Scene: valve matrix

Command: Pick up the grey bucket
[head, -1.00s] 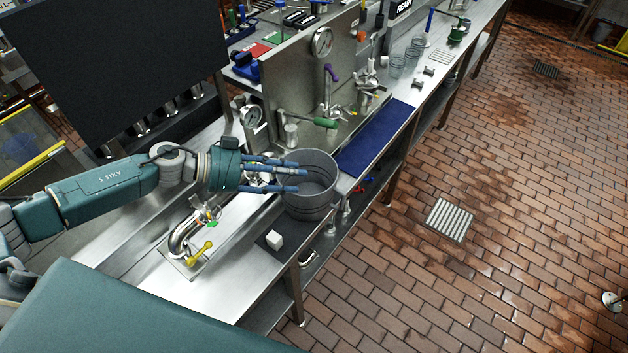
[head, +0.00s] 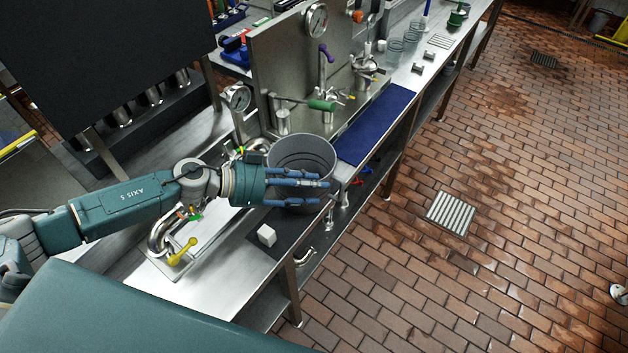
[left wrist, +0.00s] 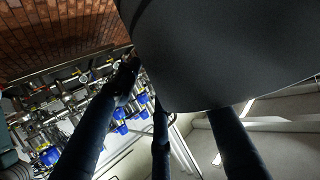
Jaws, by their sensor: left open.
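The grey bucket (head: 302,153) stands upright and open-topped near the front edge of the steel counter, partly behind my left gripper in the head view. My left gripper (head: 322,183) is open, its blue fingers stretched across the near side of the bucket. In the left wrist view the bucket's dark curved wall (left wrist: 225,50) fills the top right, close to the open fingers (left wrist: 160,100). I cannot tell whether any finger touches it. My right gripper is not in view.
A small white cube (head: 267,235) lies on a dark mat in front of the bucket. A yellow-handled valve (head: 183,251) is at the lower left, and a green-handled valve (head: 320,104) is behind the bucket. A blue mat (head: 372,124) covers the counter to the right.

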